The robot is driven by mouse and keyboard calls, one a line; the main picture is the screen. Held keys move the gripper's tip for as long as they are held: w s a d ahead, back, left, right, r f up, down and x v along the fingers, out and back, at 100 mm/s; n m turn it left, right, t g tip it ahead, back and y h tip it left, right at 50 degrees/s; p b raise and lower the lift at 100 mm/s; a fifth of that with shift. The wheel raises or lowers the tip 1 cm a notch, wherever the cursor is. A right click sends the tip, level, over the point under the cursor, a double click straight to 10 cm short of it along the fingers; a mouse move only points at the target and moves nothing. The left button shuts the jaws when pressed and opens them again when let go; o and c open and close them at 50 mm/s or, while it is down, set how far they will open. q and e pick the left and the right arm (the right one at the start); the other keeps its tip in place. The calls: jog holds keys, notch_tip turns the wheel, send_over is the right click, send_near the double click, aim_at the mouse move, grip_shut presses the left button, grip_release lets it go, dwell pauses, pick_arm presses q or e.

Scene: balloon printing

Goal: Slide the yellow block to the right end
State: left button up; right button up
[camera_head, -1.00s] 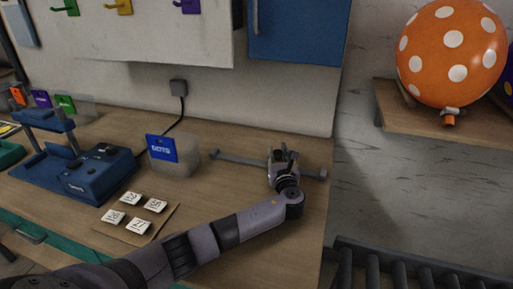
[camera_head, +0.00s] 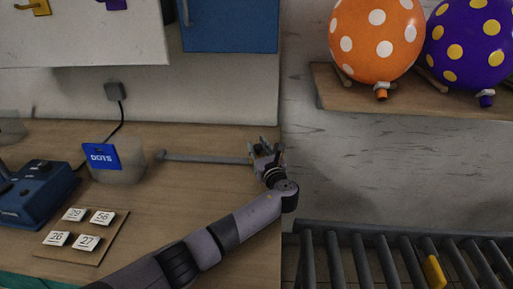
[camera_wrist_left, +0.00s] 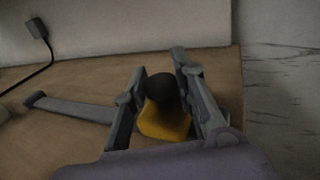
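The yellow block (camera_wrist_left: 163,122) with a dark round knob sits between the fingers of my left gripper (camera_wrist_left: 162,68) in the left wrist view. The fingers stand close on both sides of it, but I cannot tell whether they press on it. In the head view my left gripper (camera_head: 264,150) is at the right part of the grey slide rail (camera_head: 210,159), near the table's right edge, and hides the block. The rail also shows in the left wrist view (camera_wrist_left: 75,108), running off to the left. Its right end is hidden by my gripper. My right gripper is not in view.
A clear box with a blue DOTS label (camera_head: 101,157), a blue machine (camera_head: 38,193) and numbered tiles (camera_head: 81,230) are on the table (camera_head: 160,215). A roller conveyor (camera_head: 335,260) is at the lower right. Orange (camera_head: 377,40) and purple (camera_head: 470,45) balloons sit on a shelf (camera_head: 420,103).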

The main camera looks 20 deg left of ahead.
aim_at(259, 149)
pick_arm(q)
jog(key=o, duration=0.5)
jog(key=shift+c, duration=0.2)
jog(key=v, duration=0.7)
jog(key=shift+s+d, duration=0.15)
jog(key=shift+s, duration=0.05)
